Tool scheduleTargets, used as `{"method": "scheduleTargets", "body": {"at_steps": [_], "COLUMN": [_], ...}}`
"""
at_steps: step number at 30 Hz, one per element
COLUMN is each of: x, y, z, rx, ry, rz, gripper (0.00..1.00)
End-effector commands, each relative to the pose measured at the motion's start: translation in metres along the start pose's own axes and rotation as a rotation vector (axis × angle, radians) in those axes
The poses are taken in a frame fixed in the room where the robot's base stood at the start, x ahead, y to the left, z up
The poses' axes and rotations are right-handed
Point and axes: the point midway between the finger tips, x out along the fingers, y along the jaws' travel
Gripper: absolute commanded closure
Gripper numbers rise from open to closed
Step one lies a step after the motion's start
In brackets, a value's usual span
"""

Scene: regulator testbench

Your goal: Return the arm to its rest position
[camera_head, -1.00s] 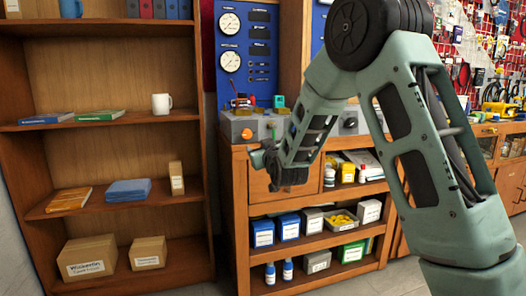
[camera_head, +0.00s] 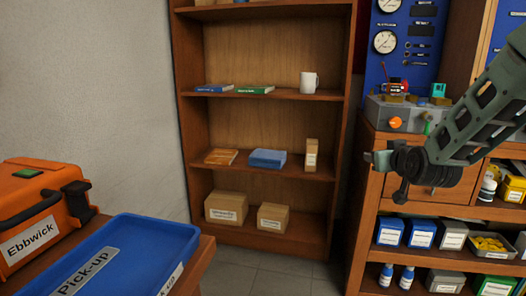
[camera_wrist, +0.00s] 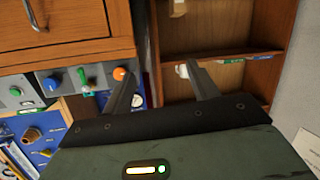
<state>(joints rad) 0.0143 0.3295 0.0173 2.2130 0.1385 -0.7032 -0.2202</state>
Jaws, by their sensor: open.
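My gripper (camera_head: 378,163) is at the right in the head view, in front of the wooden testbench's drawer (camera_head: 420,182). My grey-green forearm reaches in from the right edge. In the wrist view my gripper (camera_wrist: 162,85) has its two fingers spread apart with nothing between them. Beyond the fingers the wrist view shows part of the bench and part of the wooden shelf unit.
The testbench (camera_head: 366,200) stands close behind my gripper, with a grey regulator box (camera_head: 385,113) on top. A wooden shelf unit (camera_head: 186,120) stands in the middle. A blue pick-up tray (camera_head: 150,235) and an orange case (camera_head: 40,215) are at lower left. Floor between is clear.

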Motion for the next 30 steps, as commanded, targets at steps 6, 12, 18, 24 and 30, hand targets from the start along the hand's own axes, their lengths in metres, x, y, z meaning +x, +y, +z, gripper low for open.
{"method": "scheduleTargets", "body": {"at_steps": [6, 12, 18, 24, 30], "x": [-0.085, -0.198, -0.298, -0.376, -0.396], "y": [-0.129, -0.197, -0.209, -0.192, -0.183], "z": [0.05, 0.105, 0.149, 0.179, 0.141], "rx": [-0.027, -0.151, -0.314, -0.485, -0.502], "ry": [-0.347, -0.678, -0.941, -1.143, -1.172], "rz": [-0.298, -0.498, -0.591, -0.613, -0.609], "gripper": [0.41, 0.41, 0.41, 0.41, 0.41]}}
